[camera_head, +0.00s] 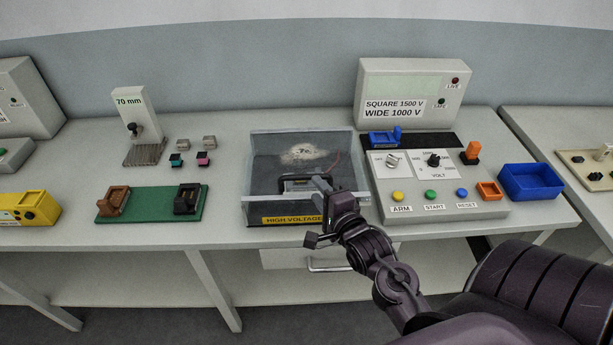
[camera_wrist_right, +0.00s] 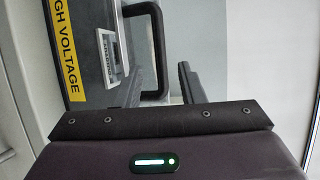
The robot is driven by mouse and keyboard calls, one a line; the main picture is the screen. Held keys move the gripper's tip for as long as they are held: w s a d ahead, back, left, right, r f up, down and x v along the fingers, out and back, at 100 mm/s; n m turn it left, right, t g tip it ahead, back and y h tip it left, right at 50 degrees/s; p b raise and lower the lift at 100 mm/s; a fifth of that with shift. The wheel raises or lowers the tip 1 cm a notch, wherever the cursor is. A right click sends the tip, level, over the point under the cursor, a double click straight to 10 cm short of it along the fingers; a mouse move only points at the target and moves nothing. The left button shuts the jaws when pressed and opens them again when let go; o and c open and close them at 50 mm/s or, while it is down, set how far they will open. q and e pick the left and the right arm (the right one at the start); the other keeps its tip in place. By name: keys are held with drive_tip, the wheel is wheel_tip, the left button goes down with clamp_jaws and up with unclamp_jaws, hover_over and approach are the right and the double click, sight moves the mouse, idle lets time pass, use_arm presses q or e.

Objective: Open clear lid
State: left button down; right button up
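The clear-lidded box (camera_head: 262,160) stands mid-bench with a yellow HIGH VOLTAGE label (camera_head: 291,220) on its front. Its lid looks down. A scorched pale patch and a dark object show through it. My right gripper (camera_head: 316,213) is at the box's front right edge, its fingers spread apart. In the right wrist view a black loop-shaped handle (camera_wrist_right: 158,50) stands out from the box, and the fingers (camera_wrist_right: 162,86) appear on either side of its bar. I cannot tell whether they touch it. My left gripper is not in view.
Right of the box is a control panel (camera_head: 440,208) with knobs and buttons, then a blue bin (camera_head: 529,182). Left is a green board (camera_head: 150,204) with brown and black connectors. A grey 70 mm stand (camera_head: 135,110) is behind it. Bare bench lies between board and box.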

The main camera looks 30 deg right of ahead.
sight(308, 179)
drive_tip(key=p+x, duration=0.1)
drive_tip(key=x, duration=0.6)
drive_tip(key=shift+c, duration=0.5)
clamp_jaws()
